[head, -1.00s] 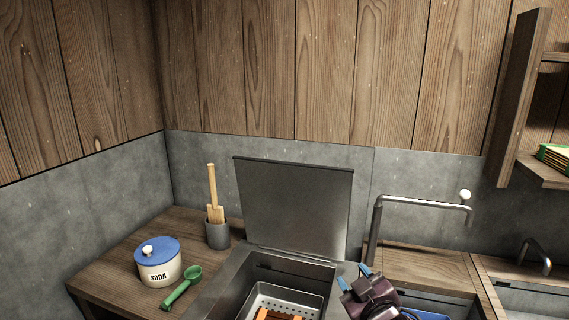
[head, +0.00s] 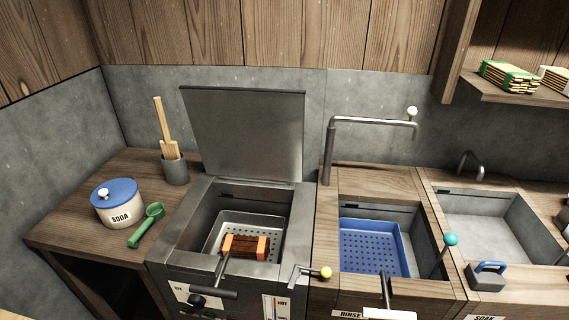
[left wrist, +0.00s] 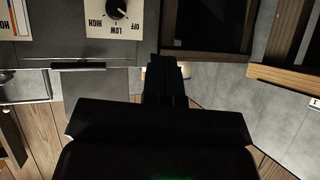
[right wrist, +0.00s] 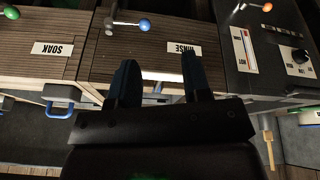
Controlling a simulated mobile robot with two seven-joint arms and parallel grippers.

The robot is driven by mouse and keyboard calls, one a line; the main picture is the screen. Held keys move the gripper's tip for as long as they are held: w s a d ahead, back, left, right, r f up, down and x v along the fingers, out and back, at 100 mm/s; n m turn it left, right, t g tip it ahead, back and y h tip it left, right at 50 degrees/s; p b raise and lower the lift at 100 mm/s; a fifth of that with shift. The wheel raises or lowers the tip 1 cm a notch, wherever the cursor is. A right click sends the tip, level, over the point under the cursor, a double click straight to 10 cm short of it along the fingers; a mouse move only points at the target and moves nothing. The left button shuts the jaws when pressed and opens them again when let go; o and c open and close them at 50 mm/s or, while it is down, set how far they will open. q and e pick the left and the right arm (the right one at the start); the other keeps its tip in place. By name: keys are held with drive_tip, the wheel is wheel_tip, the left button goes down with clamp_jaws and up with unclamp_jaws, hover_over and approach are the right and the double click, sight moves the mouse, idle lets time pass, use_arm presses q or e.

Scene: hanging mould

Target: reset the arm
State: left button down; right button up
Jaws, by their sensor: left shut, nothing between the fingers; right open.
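My left gripper (left wrist: 166,75) is shut and empty in the left wrist view, in front of the grey front of the heated unit, below its dial (left wrist: 117,9). My right gripper (right wrist: 159,80) is open in the right wrist view, its two bluish fingers apart with nothing held between them. It faces the wooden counter front by the RINSE label (right wrist: 189,49). Neither gripper shows in the head view. An orange and dark brown block (head: 245,246) sits in the perforated metal tray (head: 215,236) inside the heated unit, whose lid (head: 245,135) stands open.
The rinse basin holds a blue perforated tray (head: 370,247), under a tall tap (head: 331,150). The soak basin (head: 490,222) is at the right. A soda jar (head: 119,207), a green scoop (head: 147,225) and a grey cup (head: 175,170) with wooden utensils stand on the left counter.

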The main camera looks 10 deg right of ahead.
use_arm(q)
wheel_tip(320, 180, down, 15)
drive_tip(key=w+d+m+g+h+b, duration=0.1)
drive_tip(key=d+m+b, duration=0.15)
drive_tip(key=b, duration=1.95)
use_arm(e)
drive_tip(key=w+a+f+n+t+y, duration=0.1)
drive_tip(key=w+f+n+t, duration=0.2)
drive_tip(key=f, duration=1)
drive_tip(key=w+a+f+t+y, duration=0.1)
drive_tip(key=w+f+t, duration=0.35)
drive_tip(key=f, duration=0.85)
use_arm(q)
wheel_tip(320, 180, up, 10)
drive_tip(key=s+a+n+p, duration=0.1)
drive_tip(key=a+n+p, duration=0.1)
drive_tip(key=p, duration=1.4)
drive_tip(key=shift+r+t+y+p, duration=0.2)
drive_tip(key=shift+t+y+p, duration=0.1)
drive_tip(key=shift+y+p, duration=0.1)
use_arm(e)
wheel_tip(320, 180, up, 11)
drive_tip(key=d+m+h, duration=0.1)
drive_tip(key=m, duration=0.1)
drive_tip(key=shift+s+d, duration=0.3)
drive_tip(key=shift+s, duration=0.1)
